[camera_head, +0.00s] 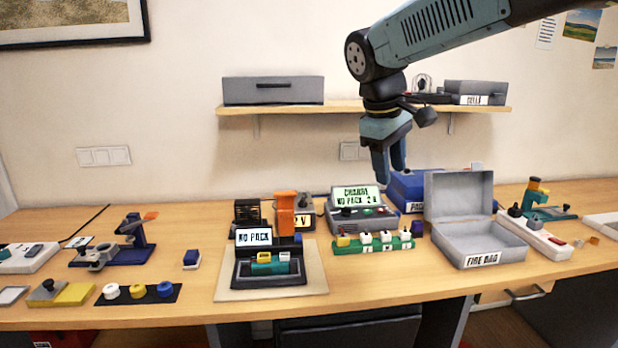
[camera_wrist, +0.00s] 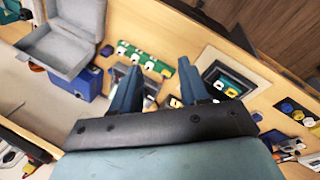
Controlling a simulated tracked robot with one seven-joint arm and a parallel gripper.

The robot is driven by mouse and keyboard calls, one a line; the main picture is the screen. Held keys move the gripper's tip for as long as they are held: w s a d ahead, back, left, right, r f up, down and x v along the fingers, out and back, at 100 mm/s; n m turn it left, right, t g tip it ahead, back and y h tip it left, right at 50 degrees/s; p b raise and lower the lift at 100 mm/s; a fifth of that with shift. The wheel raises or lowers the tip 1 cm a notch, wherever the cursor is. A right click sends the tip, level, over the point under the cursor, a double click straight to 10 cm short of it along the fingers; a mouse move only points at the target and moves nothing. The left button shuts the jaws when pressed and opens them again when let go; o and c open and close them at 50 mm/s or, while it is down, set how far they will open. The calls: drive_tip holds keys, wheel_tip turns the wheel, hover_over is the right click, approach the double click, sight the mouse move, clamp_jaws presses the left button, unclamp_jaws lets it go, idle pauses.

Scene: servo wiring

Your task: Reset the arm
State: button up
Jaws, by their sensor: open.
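My gripper (camera_head: 388,160) hangs from my arm in the head view, above the back of the desk and below the shelf. It points down and is empty. In the wrist view my gripper (camera_wrist: 163,88) shows two dark blue fingers spread apart with nothing between them. Below it on the desk are the charger (camera_head: 357,212) with a screen reading "CHARGE NO PACK 2 U" and the blue box (camera_head: 412,188). The gripper appears clear of both.
An open grey box labelled "FIRE BAG" (camera_head: 478,247) stands right of a green strip (camera_head: 375,246). A "NO PACK" device (camera_head: 268,262) sits on a pale mat (camera_head: 228,285). The wall shelf (camera_head: 360,107) holds grey boxes close to my wrist. The desk's front middle (camera_head: 400,285) is clear.

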drive_tip(key=s+d+f+m+t+y, duration=0.1)
drive_tip(key=s+d+f+m, duration=0.2)
drive_tip(key=s, duration=0.4)
drive_tip(key=s+d+f+m+t+y, duration=0.1)
drive_tip(key=s+d+f+m, duration=0.3)
drive_tip(key=s, duration=0.4)
drive_tip(key=shift+d+m+t+y, duration=0.3)
drive_tip(key=shift+d+m+t, duration=0.3)
drive_tip(key=shift+t, duration=0.1)
drive_tip(key=shift+s, duration=0.1)
